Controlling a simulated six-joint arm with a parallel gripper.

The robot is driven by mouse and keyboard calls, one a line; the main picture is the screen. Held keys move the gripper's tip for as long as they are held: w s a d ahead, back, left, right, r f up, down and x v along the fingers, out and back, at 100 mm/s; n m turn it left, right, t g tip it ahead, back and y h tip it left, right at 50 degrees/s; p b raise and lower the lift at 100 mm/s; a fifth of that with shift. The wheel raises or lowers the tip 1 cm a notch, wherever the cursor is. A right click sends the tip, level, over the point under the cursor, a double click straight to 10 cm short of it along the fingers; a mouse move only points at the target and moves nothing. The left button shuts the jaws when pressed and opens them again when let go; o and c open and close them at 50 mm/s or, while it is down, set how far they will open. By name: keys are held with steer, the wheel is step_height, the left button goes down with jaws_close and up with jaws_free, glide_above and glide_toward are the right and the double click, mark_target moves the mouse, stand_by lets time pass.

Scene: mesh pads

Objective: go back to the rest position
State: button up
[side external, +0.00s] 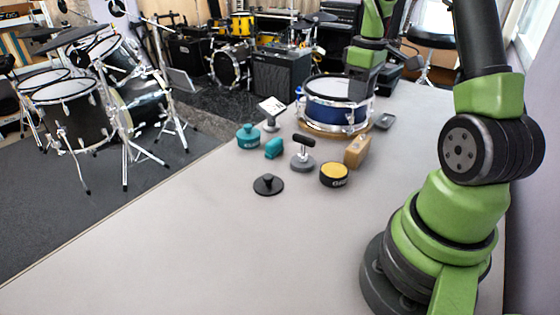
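The arm is mine, green and black, with its base at the right of the table. My gripper (362,82) is at the back right, pointing down over or just behind the right side of a blue drum (330,116). Its fingertips are small and dark here, so I cannot tell if they are open or shut, or whether they touch the drum. No held object can be made out.
On the grey table (200,240) stand a teal jar (248,137), teal block (274,148), card stand (271,109), T-handled stand (303,158), yellow-topped tin (334,175), tan block (357,151), black knobbed disc (268,184) and small grey box (384,121). The table's front is clear.

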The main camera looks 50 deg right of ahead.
steer(key=s+a+r+m+t, duration=0.1)
steer(key=a+r+t, duration=0.1)
steer(key=a+r, duration=0.6)
steer(key=s+a+r+m+t, duration=0.1)
steer(key=a+r+t, duration=0.25)
steer(key=a, duration=0.95)
steer(key=s+a+m+t+y, duration=0.1)
steer(key=s+a+y, duration=0.1)
steer(key=s+a, duration=0.4)
steer(key=shift+s+r+m, duration=0.25)
steer(key=shift+r+m, duration=0.15)
steer(key=shift+r, duration=0.05)
